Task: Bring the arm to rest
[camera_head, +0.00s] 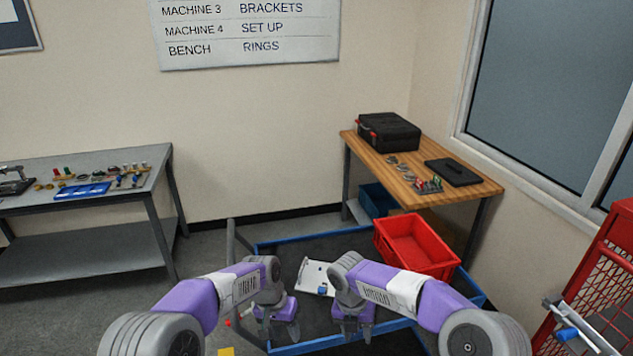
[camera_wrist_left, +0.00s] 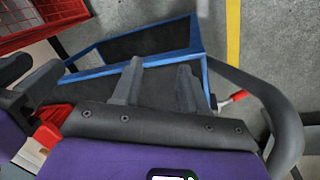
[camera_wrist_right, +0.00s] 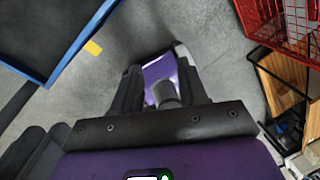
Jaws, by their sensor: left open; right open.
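My left gripper (camera_head: 277,332) hangs low in front of me, with its fingers pointing down over the near left part of a blue-edged dark platform. In the left wrist view its two fingers (camera_wrist_left: 158,88) stand apart with nothing between them. My right gripper (camera_head: 355,328) hangs a short way to its right, also fingers down. In the right wrist view its fingers (camera_wrist_right: 160,85) are apart; a purple and grey part, apparently my own body, shows beyond the gap. Neither gripper holds anything. Both arms are bent, with the forearms reaching forward.
A blue-edged platform (camera_head: 305,246) carries a red bin (camera_head: 415,247) and a white plate (camera_head: 316,276). A wooden bench (camera_head: 400,180) with a black case (camera_head: 388,132) stands behind right. A grey bench (camera_head: 80,258) is left. A red mesh cart (camera_head: 605,265) stands at right.

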